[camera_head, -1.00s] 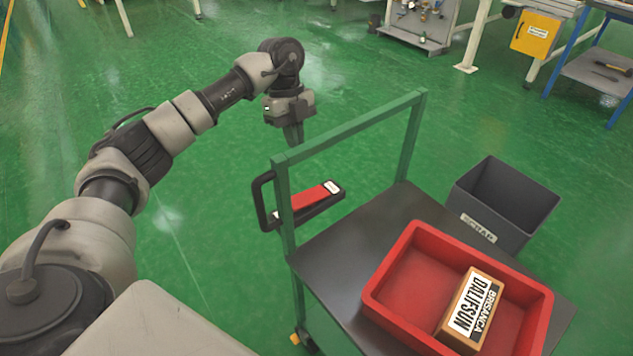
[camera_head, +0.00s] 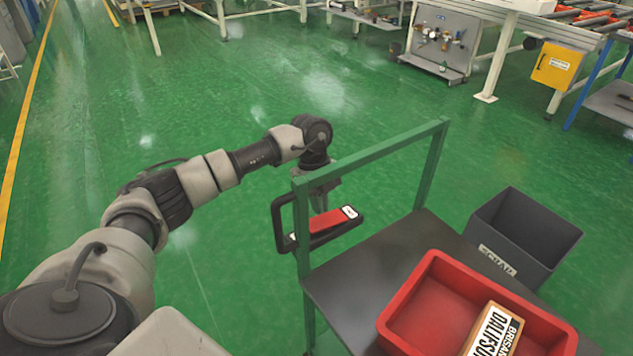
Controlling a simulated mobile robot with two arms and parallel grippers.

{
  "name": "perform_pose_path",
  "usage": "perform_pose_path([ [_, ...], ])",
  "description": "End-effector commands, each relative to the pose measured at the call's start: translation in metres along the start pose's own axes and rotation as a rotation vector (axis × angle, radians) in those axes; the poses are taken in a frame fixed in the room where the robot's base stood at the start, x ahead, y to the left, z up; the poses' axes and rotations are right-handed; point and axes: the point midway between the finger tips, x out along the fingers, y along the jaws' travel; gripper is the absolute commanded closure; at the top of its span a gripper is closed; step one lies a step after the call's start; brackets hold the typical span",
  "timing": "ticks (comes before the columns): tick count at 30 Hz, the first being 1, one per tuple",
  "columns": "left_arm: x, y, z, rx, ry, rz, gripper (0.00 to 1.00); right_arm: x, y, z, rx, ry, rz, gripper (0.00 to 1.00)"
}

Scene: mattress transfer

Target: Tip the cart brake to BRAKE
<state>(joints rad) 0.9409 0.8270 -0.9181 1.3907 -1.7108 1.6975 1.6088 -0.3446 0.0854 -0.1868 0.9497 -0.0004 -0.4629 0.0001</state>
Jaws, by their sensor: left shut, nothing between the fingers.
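The cart brake is a red rocker (camera_head: 328,222) in a black housing, fixed beside the green frame of the cart (camera_head: 330,285). A small white label sits at its right end; I cannot read it or tell which way the rocker is tipped. My left gripper (camera_head: 320,206) is shut and empty, pointing down. Its fingertips are at or just above the rocker's left-middle part, partly behind the green top bar. I cannot tell whether they touch it. My right gripper is not in view.
A red bin (camera_head: 408,318) with a labelled box (camera_head: 492,332) stands on the cart's dark deck. A black handle loop (camera_head: 277,226) is by the near green post. A grey scrap bin (camera_head: 545,250) stands beyond the cart. The green floor behind the arm is clear.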

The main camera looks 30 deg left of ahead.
Motion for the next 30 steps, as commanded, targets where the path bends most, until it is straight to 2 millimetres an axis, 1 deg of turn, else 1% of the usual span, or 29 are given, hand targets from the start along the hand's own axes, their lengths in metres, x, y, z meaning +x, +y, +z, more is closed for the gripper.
perform_pose_path([
  [1, 0.010, 0.002, 0.003, -0.002, 0.001, 0.003, 1.00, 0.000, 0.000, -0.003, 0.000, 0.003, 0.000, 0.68],
  [3, 0.019, 0.003, 0.006, 0.000, -0.001, 0.002, 1.00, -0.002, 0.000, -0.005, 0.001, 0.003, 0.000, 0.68],
  [6, 0.028, 0.004, 0.009, 0.000, 0.000, 0.001, 1.00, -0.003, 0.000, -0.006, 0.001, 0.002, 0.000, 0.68],
  [9, 0.033, 0.004, 0.011, 0.000, 0.000, 0.000, 1.00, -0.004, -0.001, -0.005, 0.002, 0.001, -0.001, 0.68],
  [21, 0.036, 0.005, 0.011, 0.001, -0.001, -0.003, 1.00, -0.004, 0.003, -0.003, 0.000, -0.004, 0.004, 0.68],
  [26, 0.045, 0.010, 0.015, 0.023, -0.002, -0.080, 1.00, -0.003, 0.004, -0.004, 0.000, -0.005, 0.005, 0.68],
  [27, 0.046, 0.010, 0.015, 0.031, -0.002, -0.106, 1.00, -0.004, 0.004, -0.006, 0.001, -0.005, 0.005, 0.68],
  [30, 0.044, 0.008, 0.014, 0.030, -0.002, -0.102, 1.00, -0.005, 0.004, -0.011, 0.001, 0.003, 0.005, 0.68],
])
